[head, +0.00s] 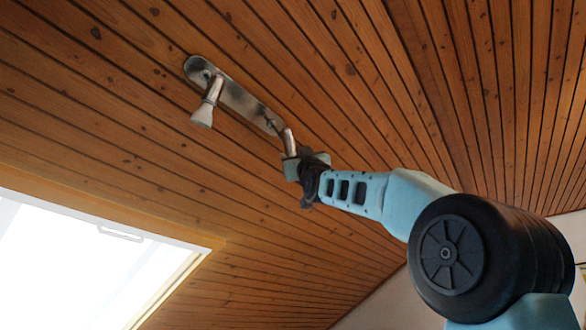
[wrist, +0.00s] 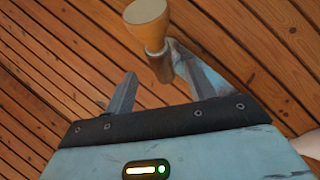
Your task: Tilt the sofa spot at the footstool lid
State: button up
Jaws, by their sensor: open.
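A metal ceiling lamp bar (head: 240,103) carries two spots on the sloped wood ceiling. The left spot (head: 203,112) hangs free, its pale head pointing down. The right spot (head: 289,142) is at my gripper (head: 297,166), which hides its head. In the wrist view a spot with a cream, tan-lit head (wrist: 147,22) and metal neck stands between the fingertips of my gripper (wrist: 150,68), closer to the right finger. The jaws are open; I cannot tell whether the right finger touches it. Which spot is the sofa one does not show. The footstool lid is not in view.
A bright skylight (head: 85,265) with a wooden frame is at the lower left. Sloped plank ceiling (head: 330,60) surrounds the lamp closely. Free air lies below the lamp, between the skylight and my arm.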

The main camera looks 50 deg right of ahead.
jog(key=b+v, duration=0.6)
jog(key=v, duration=0.4)
jog(key=shift+f+b, duration=0.2)
jog(key=shift+b, duration=0.2)
jog(key=shift+a, duration=0.1)
